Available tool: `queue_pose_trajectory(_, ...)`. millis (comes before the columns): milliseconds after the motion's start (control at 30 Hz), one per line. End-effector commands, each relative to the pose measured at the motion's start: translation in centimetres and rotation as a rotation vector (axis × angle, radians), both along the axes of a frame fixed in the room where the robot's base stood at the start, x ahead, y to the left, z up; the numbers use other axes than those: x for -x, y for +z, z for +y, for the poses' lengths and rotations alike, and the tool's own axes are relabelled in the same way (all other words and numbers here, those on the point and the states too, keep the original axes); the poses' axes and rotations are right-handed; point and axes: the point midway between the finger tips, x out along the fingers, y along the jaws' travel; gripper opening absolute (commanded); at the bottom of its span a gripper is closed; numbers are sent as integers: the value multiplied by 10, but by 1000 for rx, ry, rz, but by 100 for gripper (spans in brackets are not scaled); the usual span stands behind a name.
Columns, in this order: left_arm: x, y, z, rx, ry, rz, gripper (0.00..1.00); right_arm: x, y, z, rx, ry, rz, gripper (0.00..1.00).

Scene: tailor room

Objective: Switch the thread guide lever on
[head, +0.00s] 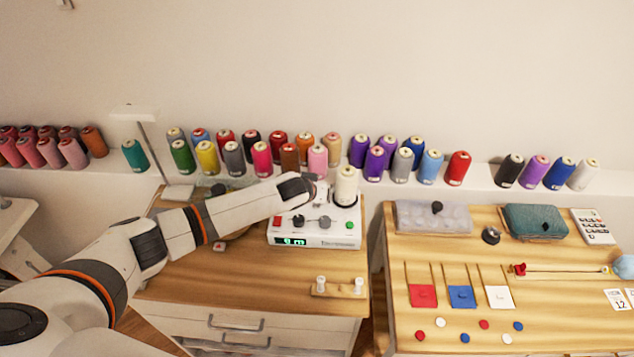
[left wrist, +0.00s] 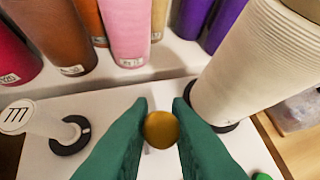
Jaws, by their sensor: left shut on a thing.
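The white thread winding machine (head: 337,241) stands on the left wooden table, with a lit green display and small knobs on its front. My left gripper (head: 312,184) reaches over its back part, beside the cream thread cone (head: 346,186). In the left wrist view, the green fingers (left wrist: 161,130) are closed on both sides of a round golden knob (left wrist: 161,129), which appears to be the tip of the thread guide lever. The cream cone (left wrist: 245,70) is just right of the fingers. The lever's shaft is mostly hidden. My right gripper is not seen.
Several coloured thread cones (head: 261,159) line the white shelf (head: 486,192) behind the machine. A small wooden stand with white pegs (head: 338,288) lies in front. The right table (head: 450,260) holds a calculator, a teal case and coloured pieces.

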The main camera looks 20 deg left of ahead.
Motion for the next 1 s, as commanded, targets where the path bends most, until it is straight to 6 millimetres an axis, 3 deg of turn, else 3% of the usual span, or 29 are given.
queue_pose_trajectory(233,13,-11,-4,-54,1,-206,0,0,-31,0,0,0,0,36)
queue_pose_trajectory(600,21,-10,-6,-121,1,-417,0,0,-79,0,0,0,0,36)
queue_pose_trajectory(1000,24,-6,-7,-142,-1,-477,0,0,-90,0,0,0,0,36)
